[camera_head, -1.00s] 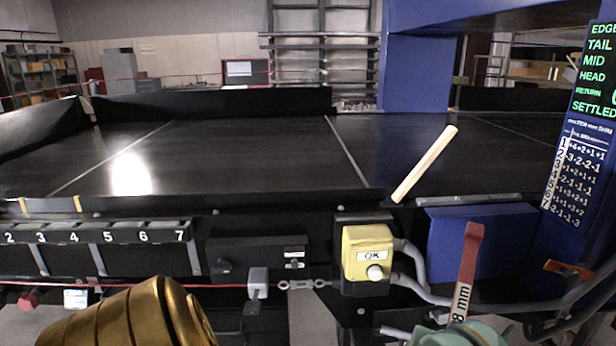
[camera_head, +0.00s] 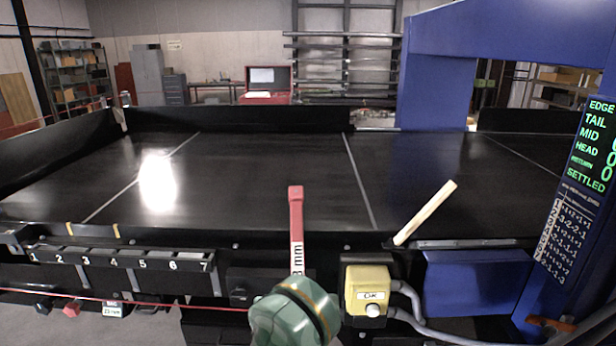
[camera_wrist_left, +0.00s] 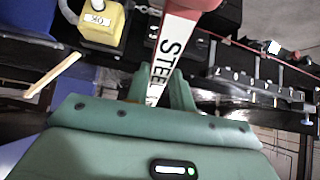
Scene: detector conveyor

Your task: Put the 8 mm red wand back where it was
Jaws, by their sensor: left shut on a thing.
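The red wand (camera_head: 296,212) stands upright in front of the belt in the head view, with a white label that reads "8 mm". My left gripper (camera_head: 297,284), green, is below it and shut on it. In the left wrist view the wand (camera_wrist_left: 185,22) rises between the green fingers (camera_wrist_left: 161,90), and its label shows "STEEL". A black rack (camera_head: 95,256) with slots numbered 1 to 7 runs along the belt's front edge, left of the wand. Its slots look empty from here. My right gripper is not in view.
A yellow box (camera_head: 366,283) marked "OK" with a white button is just right of my gripper. A pale wooden stick (camera_head: 425,212) leans at the belt edge. A red cord (camera_head: 150,304) runs below the rack. The belt (camera_head: 260,180) is bare. A blue arch (camera_head: 436,90) stands right.

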